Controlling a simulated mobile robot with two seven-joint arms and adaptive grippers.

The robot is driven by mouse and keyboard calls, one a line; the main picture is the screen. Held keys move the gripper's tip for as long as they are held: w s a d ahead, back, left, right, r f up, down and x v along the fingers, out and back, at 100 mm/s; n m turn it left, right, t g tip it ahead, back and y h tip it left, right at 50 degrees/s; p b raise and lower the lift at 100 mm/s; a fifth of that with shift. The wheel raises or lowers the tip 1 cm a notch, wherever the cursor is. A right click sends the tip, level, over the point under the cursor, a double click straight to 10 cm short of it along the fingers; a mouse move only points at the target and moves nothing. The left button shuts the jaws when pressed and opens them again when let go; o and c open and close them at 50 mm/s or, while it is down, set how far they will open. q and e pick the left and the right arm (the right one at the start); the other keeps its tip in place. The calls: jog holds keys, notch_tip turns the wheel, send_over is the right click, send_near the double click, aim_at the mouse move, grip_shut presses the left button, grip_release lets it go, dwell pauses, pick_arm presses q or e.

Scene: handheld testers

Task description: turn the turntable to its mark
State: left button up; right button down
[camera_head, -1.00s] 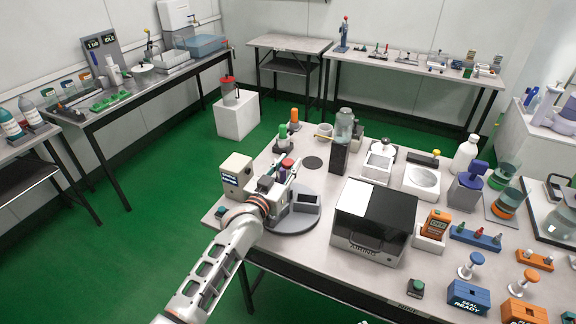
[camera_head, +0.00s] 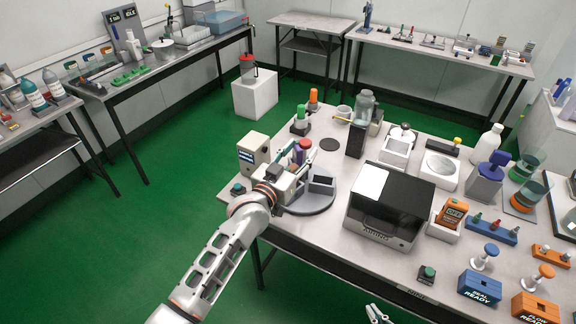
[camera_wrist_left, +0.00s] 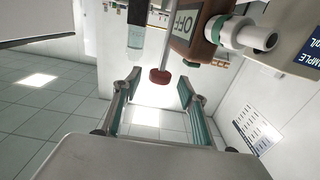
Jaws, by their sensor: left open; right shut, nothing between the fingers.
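The turntable (camera_head: 312,205) is a dark grey disc near the front left corner of the main table. A dark grey block (camera_head: 322,185) stands on its right side. My left gripper (camera_head: 300,160) is over the turntable's left and rear part, partly hiding it. Its two fingers also show in the left wrist view (camera_wrist_left: 158,98), spread apart. A red knob (camera_wrist_left: 160,76) on a thin rod shows between and beyond the fingertips; contact cannot be told. I cannot make out the turntable's mark. My right gripper (camera_head: 377,314) is at the bottom edge, in front of the table, with nothing visible in it.
A beige box with a display (camera_head: 252,153) stands left of the turntable, with a small green-topped button box (camera_head: 238,189) in front. A black and white machine (camera_head: 390,205) stands to the right. Bottles with green and orange caps (camera_head: 301,120) stand behind.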

pick_arm(q)
jog(key=v, duration=0.8)
